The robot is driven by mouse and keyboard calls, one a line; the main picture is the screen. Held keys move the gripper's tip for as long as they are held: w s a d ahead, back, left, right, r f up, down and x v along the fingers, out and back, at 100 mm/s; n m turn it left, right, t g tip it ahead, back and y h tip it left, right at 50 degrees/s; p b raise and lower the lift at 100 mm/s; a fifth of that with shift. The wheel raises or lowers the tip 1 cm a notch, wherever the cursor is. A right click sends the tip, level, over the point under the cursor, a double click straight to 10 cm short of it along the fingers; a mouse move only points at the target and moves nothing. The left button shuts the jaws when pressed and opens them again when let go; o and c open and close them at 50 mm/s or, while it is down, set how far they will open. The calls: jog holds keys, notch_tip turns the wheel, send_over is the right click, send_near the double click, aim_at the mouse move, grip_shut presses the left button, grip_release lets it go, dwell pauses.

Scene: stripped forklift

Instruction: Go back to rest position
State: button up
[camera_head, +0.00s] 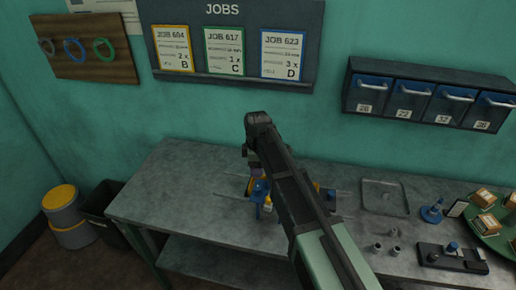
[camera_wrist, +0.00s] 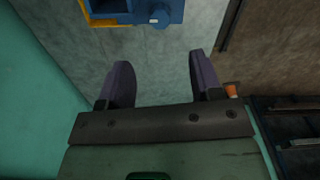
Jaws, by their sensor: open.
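My gripper (camera_wrist: 160,85) shows in the wrist view with its two dark fingers spread apart and nothing between them. Above the fingers at the top edge is part of a blue and yellow piece (camera_wrist: 135,12) on the grey bench top, apart from the fingertips. In the head view my arm reaches over the grey workbench (camera_head: 165,185) and hides the gripper's fingers. Blue and yellow parts (camera_head: 260,195) show on the bench beside and partly behind my arm.
A jobs board (camera_head: 235,40) and blue drawers (camera_head: 410,90) hang on the green wall. On the bench's right are a shallow tray (camera_head: 385,198), several grey cylinders (camera_head: 393,250), a black fixture (camera_head: 450,258) and a green turntable (camera_head: 495,240) with small boxes. The bench's left is clear.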

jog(key=s+d+m, duration=0.1)
jog(key=s+m, duration=0.1)
jog(key=s+d+f+m+b, duration=0.1)
jog(key=s+m, duration=0.1)
jog(key=m, duration=0.1)
jog(key=s+d+f+m+b, duration=0.1)
jog(key=s+m, duration=0.1)
jog(key=shift+s+d+m, duration=0.15)
jog(key=shift+d+m, duration=0.1)
jog(key=shift+m, duration=0.15)
jog(key=s+d+f+m+b, duration=0.4)
jog(key=s+d+m, duration=0.1)
jog(key=s+d, duration=0.2)
jog(key=s+d+f+m+b, duration=0.5)
jog(key=s+d, duration=0.2)
jog(key=d, duration=0.2)
jog(key=shift+s+f, duration=0.2)
jog(key=shift+s, duration=0.05)
